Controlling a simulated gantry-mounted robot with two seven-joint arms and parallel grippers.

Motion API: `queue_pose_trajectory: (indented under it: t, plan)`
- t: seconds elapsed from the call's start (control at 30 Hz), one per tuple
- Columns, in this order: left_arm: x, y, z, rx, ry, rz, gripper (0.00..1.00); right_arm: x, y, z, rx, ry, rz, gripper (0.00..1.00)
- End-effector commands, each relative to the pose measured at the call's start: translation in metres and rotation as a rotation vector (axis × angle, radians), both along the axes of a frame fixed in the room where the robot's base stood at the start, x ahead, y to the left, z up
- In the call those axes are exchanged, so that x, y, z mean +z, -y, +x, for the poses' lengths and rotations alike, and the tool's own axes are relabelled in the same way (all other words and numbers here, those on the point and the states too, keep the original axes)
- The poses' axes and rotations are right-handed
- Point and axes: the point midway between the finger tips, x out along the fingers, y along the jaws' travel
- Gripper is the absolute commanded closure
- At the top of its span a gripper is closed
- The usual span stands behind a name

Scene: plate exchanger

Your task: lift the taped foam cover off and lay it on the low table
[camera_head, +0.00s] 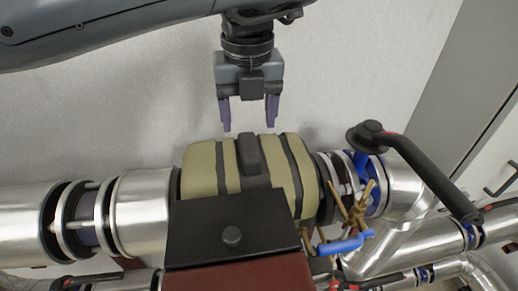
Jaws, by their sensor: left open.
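The foam cover (202,168) is a khaki, rounded block with dark tape bands and a dark raised piece on top. It sits around the silver pipe line in the middle of the view. Its lower front is hidden by a black plate. My left gripper (249,128) points down just above the cover's back edge, its purple fingers apart and empty. Whether the fingertips are over or behind the cover cannot be told. My right gripper is not in view. I cannot identify the low table in this view.
A black plate (200,235) with a knob and a dark red front stands before the cover. A black-handled valve (425,175) and a blue-handled valve (345,243) are at the right. Silver pipes (140,215) run across; a pale wall (340,70) and grey cabinet stand behind.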

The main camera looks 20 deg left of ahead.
Motion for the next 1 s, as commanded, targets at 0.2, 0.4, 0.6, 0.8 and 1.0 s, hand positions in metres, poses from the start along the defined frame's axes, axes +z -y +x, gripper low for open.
queue_pose_trajectory:
  t: [0.2, 0.4, 0.6, 0.8, 1.0]
  plan:
    - [-0.015, -0.001, 0.001, 0.000, -0.003, -0.002, 0.32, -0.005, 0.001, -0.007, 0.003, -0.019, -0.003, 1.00]
    - [-0.038, -0.003, 0.003, -0.002, -0.006, -0.003, 0.32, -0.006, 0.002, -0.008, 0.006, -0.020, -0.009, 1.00]
    - [-0.062, -0.004, 0.006, -0.001, -0.004, -0.002, 0.32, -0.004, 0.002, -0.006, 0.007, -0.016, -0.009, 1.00]
    - [-0.070, -0.004, 0.007, 0.001, 0.001, -0.002, 0.32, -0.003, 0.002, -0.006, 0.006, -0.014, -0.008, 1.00]
    - [-0.070, -0.004, 0.007, 0.001, 0.001, -0.001, 0.33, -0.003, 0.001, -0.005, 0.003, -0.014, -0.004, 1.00]
